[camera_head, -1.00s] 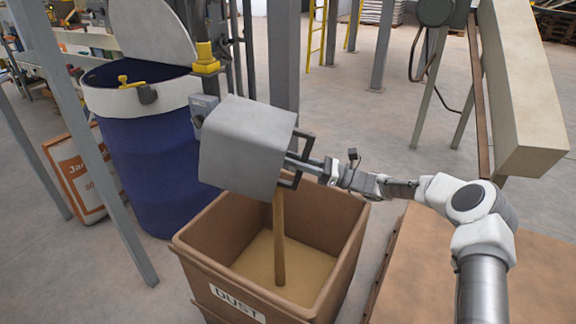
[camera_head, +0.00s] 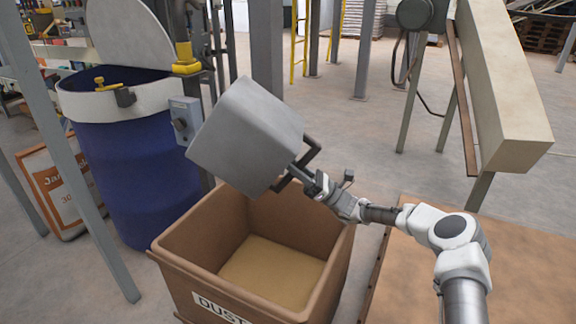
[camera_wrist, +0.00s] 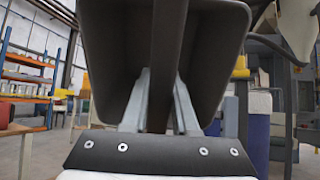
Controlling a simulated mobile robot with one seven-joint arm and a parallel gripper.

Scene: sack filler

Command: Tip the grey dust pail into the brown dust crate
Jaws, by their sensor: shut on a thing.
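The grey dust pail (camera_head: 245,138) is a boxy grey container, held tilted in the air above the back left part of the brown dust crate (camera_head: 178,272). My gripper (camera_head: 296,172) is shut on the pail's dark handle, at the pail's right side. In the wrist view the gripper's fingers (camera_wrist: 160,105) close on a dark bar, with the grey pail (camera_wrist: 215,50) filling the space ahead. The crate stands on the floor with its "DUST" label in front, and tan dust (camera_head: 272,272) covers its bottom. The pail's opening is hidden in the head view.
A blue drum (camera_head: 135,170) with a pale rim and raised lid stands left of the crate. A grey post (camera_head: 266,50) and a switch box (camera_head: 186,120) are close behind the pail. A brown board (camera_head: 400,285) lies right of the crate. A beige beam (camera_head: 505,90) rises at the right.

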